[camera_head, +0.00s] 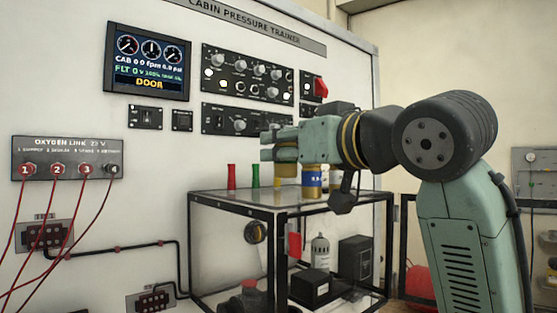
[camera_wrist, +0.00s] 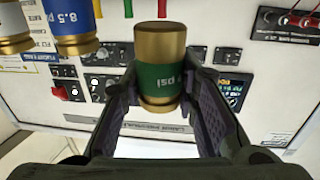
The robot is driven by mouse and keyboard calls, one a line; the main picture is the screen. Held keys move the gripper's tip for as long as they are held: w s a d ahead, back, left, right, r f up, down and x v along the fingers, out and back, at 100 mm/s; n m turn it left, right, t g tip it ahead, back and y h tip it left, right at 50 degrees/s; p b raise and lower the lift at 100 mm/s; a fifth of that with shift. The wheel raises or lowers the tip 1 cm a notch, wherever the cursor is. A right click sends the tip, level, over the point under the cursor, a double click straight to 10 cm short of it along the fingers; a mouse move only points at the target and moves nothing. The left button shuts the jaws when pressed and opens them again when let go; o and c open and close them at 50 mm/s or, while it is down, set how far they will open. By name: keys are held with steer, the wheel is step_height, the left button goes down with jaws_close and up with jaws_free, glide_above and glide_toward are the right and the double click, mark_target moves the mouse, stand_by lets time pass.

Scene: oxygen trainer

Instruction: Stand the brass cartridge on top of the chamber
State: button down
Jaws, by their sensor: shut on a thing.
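The brass cartridge (camera_wrist: 160,62) has a green band with "psi" lettering. In the wrist view it is upside down between the two fingers of my gripper (camera_wrist: 165,105), which are shut on it. In the head view my gripper (camera_head: 283,151) is above the glass-topped, black-framed chamber (camera_head: 228,205); the brass end of the held cartridge (camera_head: 287,170) shows below the fingers and its band is hidden. I cannot tell whether its end touches the chamber top.
A blue-banded brass cartridge (camera_head: 312,180) is close to the right of the held one. A white-banded one (camera_wrist: 14,30) shows in the wrist view. A red tube (camera_head: 231,177) and a green tube (camera_head: 255,176) stand to the left. The trainer panel (camera_head: 150,110) rises behind.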

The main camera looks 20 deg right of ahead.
mark_target(278, 171)
steer(key=shift+x, duration=0.8)
step_height(278, 171, down, 3)
steer(key=shift+p, duration=0.55)
steer(key=shift+a+f, duration=0.1)
steer(key=shift+f, duration=0.25)
steer(key=shift+f, duration=0.15)
steer(key=c, duration=1.2)
jaws_free()
steer(key=shift+c, duration=0.2)
steer(key=b+v, duration=0.3)
steer(key=v, duration=0.9)
